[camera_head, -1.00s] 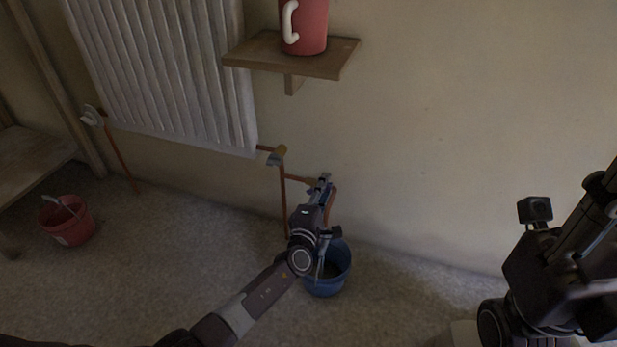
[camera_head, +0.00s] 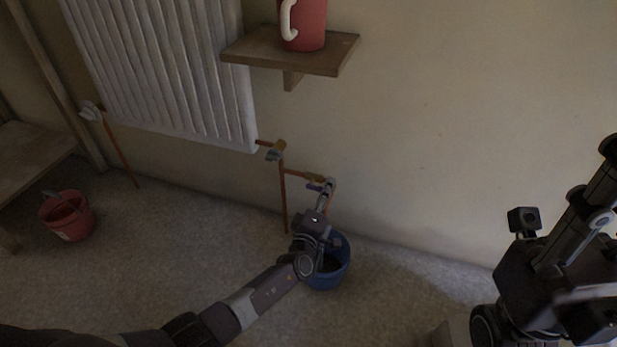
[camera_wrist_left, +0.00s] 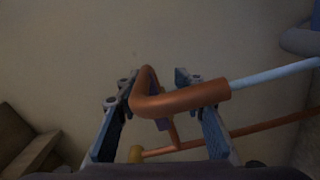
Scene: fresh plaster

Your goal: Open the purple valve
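A small purple-blue valve handle (camera_head: 316,187) sits on the copper pipe low on the wall, right of the radiator. My left gripper (camera_head: 327,192) is at this pipe end, just above the blue bucket, and partly covers it. In the left wrist view its fingers (camera_wrist_left: 158,76) are apart, one on each side of the bent copper pipe (camera_wrist_left: 185,99). A purple part (camera_wrist_left: 161,123) shows behind the pipe, mostly hidden. I cannot tell whether the fingers touch anything.
A blue bucket (camera_head: 341,262) stands under the pipe. A shelf (camera_head: 270,48) holds a red mug (camera_head: 308,25). A red bucket (camera_head: 68,216) stands at left. Floor between the buckets is clear.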

